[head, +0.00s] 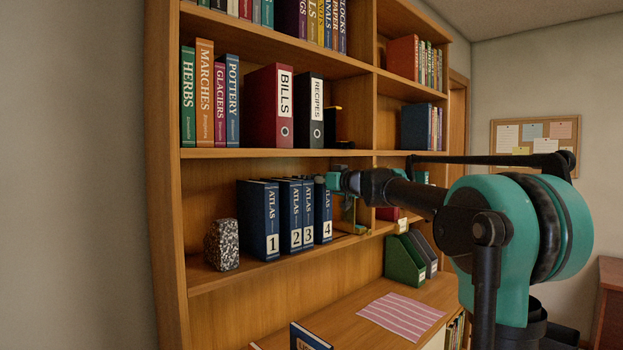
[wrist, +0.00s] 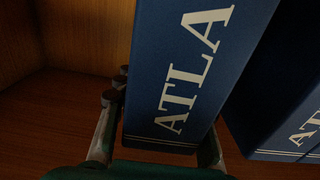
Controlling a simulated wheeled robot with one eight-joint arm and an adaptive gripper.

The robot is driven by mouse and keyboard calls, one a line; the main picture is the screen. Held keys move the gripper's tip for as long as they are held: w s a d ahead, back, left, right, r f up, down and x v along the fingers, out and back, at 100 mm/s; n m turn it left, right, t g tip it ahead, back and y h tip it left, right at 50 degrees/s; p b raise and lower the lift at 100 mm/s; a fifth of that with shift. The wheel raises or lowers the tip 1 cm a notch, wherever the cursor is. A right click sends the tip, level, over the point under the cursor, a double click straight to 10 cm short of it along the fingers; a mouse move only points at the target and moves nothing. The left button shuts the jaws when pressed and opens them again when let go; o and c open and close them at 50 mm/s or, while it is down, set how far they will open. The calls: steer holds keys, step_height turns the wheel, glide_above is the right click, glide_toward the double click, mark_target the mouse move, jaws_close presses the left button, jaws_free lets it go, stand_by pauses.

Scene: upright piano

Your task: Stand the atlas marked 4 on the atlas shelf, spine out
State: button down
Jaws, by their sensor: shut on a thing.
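The blue atlas marked 4 (head: 324,225) stands upright on the middle shelf at the right end of a row, its numbered spine facing out. In the wrist view the blue spine (wrist: 185,75) with white letters fills the middle. My gripper (wrist: 160,135) has a finger on each side of this atlas and is shut on it. In the head view my gripper (head: 334,182) is at the atlas's upper part, its fingertips mostly hidden. Atlases 3 (head: 308,225), 2 (head: 292,225) and 1 (head: 260,225) stand to the left. Another atlas (wrist: 280,105) is close on the right in the wrist view.
Binders (head: 268,105) stand on the shelf above.

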steer(key=c, duration=0.9)
jaws_free()
steer(key=shift+o, duration=0.2)
steer(key=shift+f, duration=0.1)
steer(key=v, duration=1.2)
steer(key=s+f+m+g+h, duration=0.15)
steer(key=s+f, duration=0.35)
steer(key=f, duration=0.6)
steer(key=s+d+f+m+g+h, duration=0.15)
steer(key=s+f, duration=0.35)
steer(key=f, duration=0.5)
steer(key=s+f+g+h, duration=0.25)
steer(key=s+f, duration=0.25)
steer(key=f, duration=0.6)
steer(key=s+d+f+m+g+h, duration=0.1)
steer(key=s+d+f+m+h, duration=0.1)
steer(key=s+d+f, duration=0.2)
steer(key=s+d+f+m+g+h, duration=0.1)
steer(key=s+d+f+m+h, duration=0.1)
steer(key=s+f, duration=0.6)
steer(key=s+d+f+m+g+h, duration=0.1)
steer(key=s+d+f+m+h, duration=0.1)
steer(key=s+d+f, duration=0.4)
step_height(320, 180, down, 4)
steer(key=shift+s+d+f+h, duration=0.2)
steer(key=shift+s+d+h, duration=0.15)
steer(key=shift+h, duration=0.3)
